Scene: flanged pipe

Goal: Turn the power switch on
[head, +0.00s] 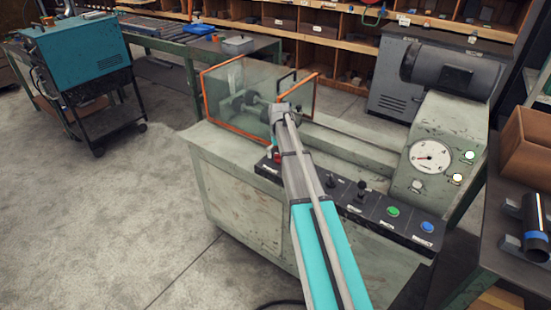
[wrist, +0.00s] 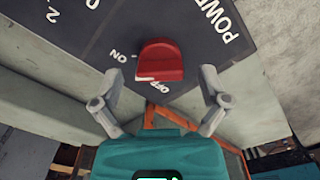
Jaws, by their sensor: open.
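The red power switch (wrist: 160,62) sits on a dark panel (wrist: 95,35) in the wrist view. White lettering reads POWER, ON and OFF around it. A white strip on the switch's lower edge lies near the OFF label. My gripper (wrist: 161,76) is open, with one finger at the left and one at the right of the switch. Both fingers look apart from it; their height above the panel is hard to tell. In the head view a small red part of the switch (head: 277,154) shows beside my arm, at the panel's left end.
The panel also carries two dark levers, a green button (head: 393,211) and a blue button (head: 427,227). A clear guard with orange edges (head: 235,95) stands behind my wrist. A round gauge (head: 430,157) is at the right.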

